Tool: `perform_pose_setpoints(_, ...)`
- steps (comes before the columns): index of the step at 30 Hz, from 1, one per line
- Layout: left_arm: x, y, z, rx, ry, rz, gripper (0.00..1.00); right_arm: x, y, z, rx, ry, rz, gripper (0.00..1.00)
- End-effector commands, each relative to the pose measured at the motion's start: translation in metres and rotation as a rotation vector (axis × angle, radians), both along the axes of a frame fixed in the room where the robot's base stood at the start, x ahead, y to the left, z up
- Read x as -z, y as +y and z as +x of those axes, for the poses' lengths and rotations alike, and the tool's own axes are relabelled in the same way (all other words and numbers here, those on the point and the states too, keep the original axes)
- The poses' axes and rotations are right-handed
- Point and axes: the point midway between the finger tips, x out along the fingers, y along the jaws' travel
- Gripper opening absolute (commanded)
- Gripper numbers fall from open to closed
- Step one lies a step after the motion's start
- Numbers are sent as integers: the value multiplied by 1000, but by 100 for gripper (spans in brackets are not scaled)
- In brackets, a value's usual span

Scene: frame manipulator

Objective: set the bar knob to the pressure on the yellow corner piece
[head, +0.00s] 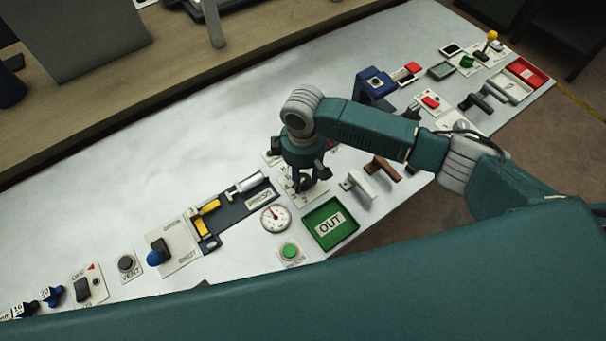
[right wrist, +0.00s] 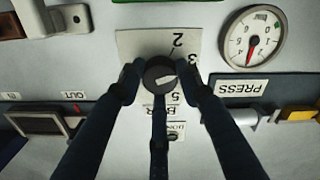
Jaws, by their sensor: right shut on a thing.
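The bar knob (right wrist: 160,77) is a dark round knob with a pale mark, on a white plate (right wrist: 130,42) with numbers and the word BAR, partly covered by my fingers. My right gripper (right wrist: 160,85) is shut on the knob; in the head view it (head: 305,184) points down onto the plate. The yellow corner piece (head: 203,226) lies at the press, left of the gripper in the head view. Part of a yellow thing (right wrist: 300,113) shows at the right edge of the right wrist view. No pressure marking is readable on it. My left gripper is not in view.
A round gauge (head: 275,219) with a red needle and a green OUT tray (head: 345,233) are close to the right gripper. The press (head: 240,206) is left of it. White (head: 357,186) and brown (head: 382,167) handles stand on its right. The bench's far middle is clear.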

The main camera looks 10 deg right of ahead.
Motion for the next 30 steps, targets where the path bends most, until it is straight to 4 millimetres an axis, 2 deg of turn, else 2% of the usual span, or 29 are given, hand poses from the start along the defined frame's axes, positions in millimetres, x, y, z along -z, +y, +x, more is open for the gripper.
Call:
perform_pose_setpoints(5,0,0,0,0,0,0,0,0,-1,1,0,-1,-1,8)
perform_pose_setpoints(6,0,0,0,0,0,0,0,0,-1,1,0,-1,-1,36)
perform_pose_setpoints(9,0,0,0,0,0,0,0,0,0,1,0,-1,-1,54)
perform_pose_setpoints(20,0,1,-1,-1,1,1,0,-5,0,1,-1,-1,0,54)
perform_pose_setpoints(23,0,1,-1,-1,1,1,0,-18,0,1,-2,-4,2,54)
perform_pose_setpoints(30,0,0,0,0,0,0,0,-70,0,1,-2,-5,3,54)
